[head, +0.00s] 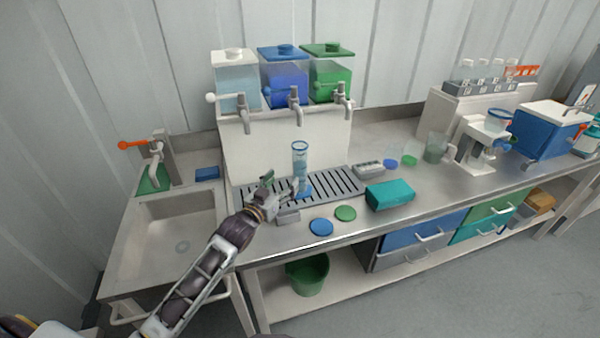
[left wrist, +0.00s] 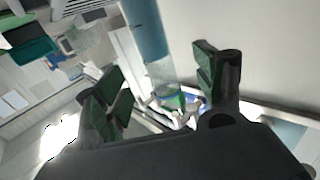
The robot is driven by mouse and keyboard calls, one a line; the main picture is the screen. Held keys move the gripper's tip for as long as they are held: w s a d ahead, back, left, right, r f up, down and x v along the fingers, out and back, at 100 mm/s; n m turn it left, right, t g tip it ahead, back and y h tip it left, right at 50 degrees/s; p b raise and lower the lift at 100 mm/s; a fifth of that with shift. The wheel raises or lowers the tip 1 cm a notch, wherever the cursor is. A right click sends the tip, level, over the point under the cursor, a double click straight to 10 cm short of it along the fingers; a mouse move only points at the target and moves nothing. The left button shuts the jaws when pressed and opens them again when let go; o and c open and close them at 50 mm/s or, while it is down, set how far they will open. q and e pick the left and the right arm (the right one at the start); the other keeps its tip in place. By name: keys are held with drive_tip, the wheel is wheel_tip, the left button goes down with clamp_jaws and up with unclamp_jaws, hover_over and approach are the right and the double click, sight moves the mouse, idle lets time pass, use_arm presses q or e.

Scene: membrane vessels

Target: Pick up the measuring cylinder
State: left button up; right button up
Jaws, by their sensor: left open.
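The measuring cylinder (head: 300,156), clear with a blue rim and blue base, stands upright on the slotted drip tray (head: 341,184) in the head view. My left gripper (head: 283,184) is open, low beside the cylinder on its left and near side. In the left wrist view the open fingers (left wrist: 158,80) have green pads, and the bluish cylinder (left wrist: 148,35) shows in the gap between them. I cannot tell whether a finger touches it. The gripper partly hides the cylinder's lower part in the head view. My right gripper is not in view.
Dispensers with clear, blue (head: 285,84) and green liquid have taps (head: 295,110) above and behind the cylinder. A sink (head: 178,230) lies left. A teal box (head: 390,194), a blue disc (head: 321,227) and a green disc (head: 345,213) lie on the counter at the right and front.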

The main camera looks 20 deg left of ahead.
sight(295, 169)
use_arm(q)
drive_tip(key=shift+w+d, duration=0.25)
drive_tip(key=shift+w, duration=0.9)
drive_tip(key=shift+w+d, duration=0.25)
drive_tip(key=shift+w, duration=0.85)
drive_tip(key=shift+w+d, duration=0.1)
drive_tip(key=shift+w, duration=0.45)
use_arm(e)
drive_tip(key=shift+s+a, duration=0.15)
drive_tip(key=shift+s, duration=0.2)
use_arm(q)
drive_tip(key=shift+w+d, duration=0.1)
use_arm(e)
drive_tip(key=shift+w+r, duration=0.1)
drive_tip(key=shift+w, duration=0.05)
